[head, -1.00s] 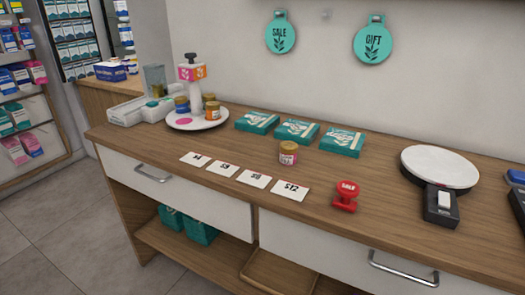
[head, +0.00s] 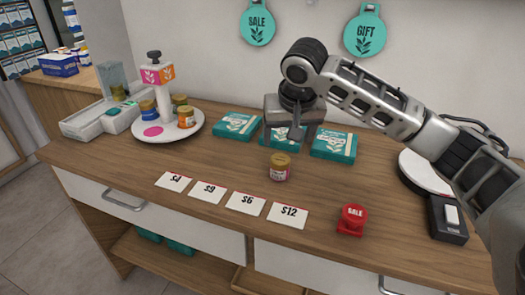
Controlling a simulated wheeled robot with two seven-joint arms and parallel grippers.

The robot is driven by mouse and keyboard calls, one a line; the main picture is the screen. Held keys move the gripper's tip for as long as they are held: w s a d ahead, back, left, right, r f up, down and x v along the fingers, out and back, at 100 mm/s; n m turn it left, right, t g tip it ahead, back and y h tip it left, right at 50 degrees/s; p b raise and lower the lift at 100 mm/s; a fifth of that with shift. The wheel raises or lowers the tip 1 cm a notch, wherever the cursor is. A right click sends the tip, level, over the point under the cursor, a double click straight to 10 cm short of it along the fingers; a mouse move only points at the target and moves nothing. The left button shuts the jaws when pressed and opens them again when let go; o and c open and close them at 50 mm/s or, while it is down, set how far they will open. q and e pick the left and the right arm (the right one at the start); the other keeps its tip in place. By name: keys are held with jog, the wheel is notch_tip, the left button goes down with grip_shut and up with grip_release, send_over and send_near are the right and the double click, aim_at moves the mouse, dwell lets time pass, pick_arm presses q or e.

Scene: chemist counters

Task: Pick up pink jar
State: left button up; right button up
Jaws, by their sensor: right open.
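The pink jar (head: 280,174), with a gold lid and a pinkish label, stands upright on the wooden counter, behind the price cards and in front of the teal boxes. My right gripper (head: 297,132) is open and empty. It hangs over the middle teal box (head: 274,143), above and behind the jar in the picture, and is apart from the jar. The gripper and wrist hide part of that box. My left gripper is not in view.
Price cards (head: 246,203) lie in front of the jar. A red SALE stamp (head: 352,219) stands at front right. A round white turntable (head: 182,134) with several jars stands left. A scale (head: 418,172) is partly behind my arm. Teal boxes (head: 237,126) line the back.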

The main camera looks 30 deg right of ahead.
send_near(281, 161)
notch_tip(281, 161, down, 2)
jog(key=x, duration=0.4)
jog(key=shift+d+f, duration=0.15)
jog(key=shift+d, duration=0.2)
jog(key=shift+x, duration=0.9)
jog(key=x, duration=0.4)
jog(key=shift+w+a, duration=0.2)
jog(key=shift+w, duration=0.2)
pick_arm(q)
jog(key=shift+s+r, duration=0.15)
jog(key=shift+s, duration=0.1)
pick_arm(e)
jog(key=shift+c, duration=0.2)
jog(key=c, duration=1)
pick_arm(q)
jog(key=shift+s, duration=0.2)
pick_arm(e)
jog(key=shift+c, duration=0.3)
